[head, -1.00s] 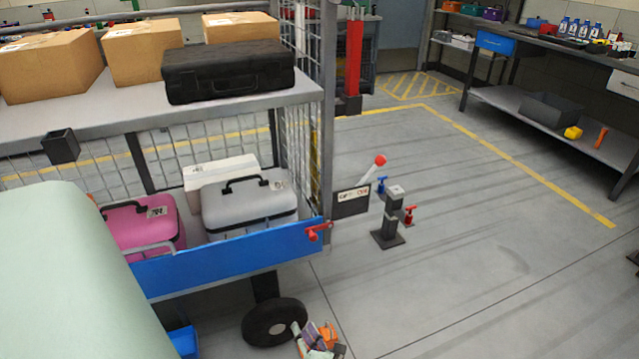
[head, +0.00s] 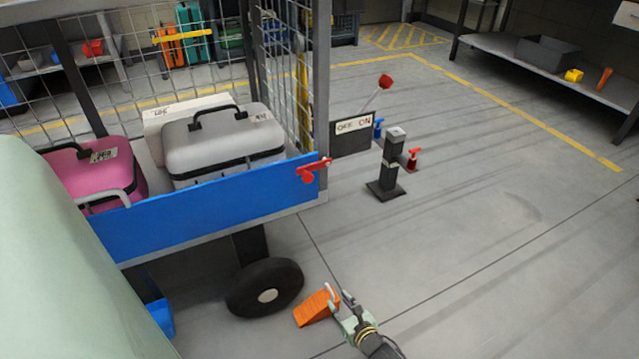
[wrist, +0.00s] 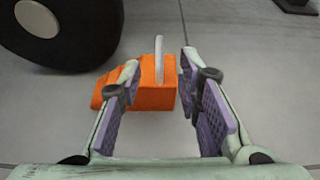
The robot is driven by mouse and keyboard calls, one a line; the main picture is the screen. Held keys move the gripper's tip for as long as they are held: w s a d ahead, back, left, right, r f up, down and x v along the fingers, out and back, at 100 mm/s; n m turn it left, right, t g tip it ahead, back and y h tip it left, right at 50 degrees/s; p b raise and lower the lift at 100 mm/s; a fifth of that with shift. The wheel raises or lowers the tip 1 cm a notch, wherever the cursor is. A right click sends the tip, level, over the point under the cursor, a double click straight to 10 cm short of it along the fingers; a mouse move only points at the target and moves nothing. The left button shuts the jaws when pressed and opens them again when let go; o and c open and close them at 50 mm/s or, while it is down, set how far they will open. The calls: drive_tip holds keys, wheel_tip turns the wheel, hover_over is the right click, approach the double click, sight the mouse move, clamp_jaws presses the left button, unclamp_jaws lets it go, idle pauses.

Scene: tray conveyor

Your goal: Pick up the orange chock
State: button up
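The orange chock (head: 316,308) is a wedge on the floor just right of the cart's black wheel (head: 265,288), with a pale upright handle (head: 331,296) at its thick end. In the wrist view the chock (wrist: 154,92) lies ahead of my fingers, and its handle (wrist: 159,58) stands between the lines of the two fingers. My gripper (head: 346,308) is low beside the chock's handle end. In the wrist view my gripper (wrist: 158,85) is open, with purple pads apart and nothing clamped; the left finger hides part of the chock.
The cart's blue side panel (head: 200,208) overhangs above the wheel, with a red latch (head: 313,169) at its corner. A dark post (head: 388,165) on a base stands behind, near an OFF/ON sign box (head: 352,133). The floor to the right is clear.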

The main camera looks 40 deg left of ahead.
sight(329, 289)
drive_tip(key=x, duration=0.2)
drive_tip(key=b+x, duration=0.1)
drive_tip(key=x, duration=0.4)
drive_tip(key=shift+w+a+r, duration=0.1)
drive_tip(key=shift+a+r, duration=0.05)
drive_tip(key=shift+a, duration=0.15)
drive_tip(key=shift+c, duration=0.4)
clamp_jaws()
idle(0.5)
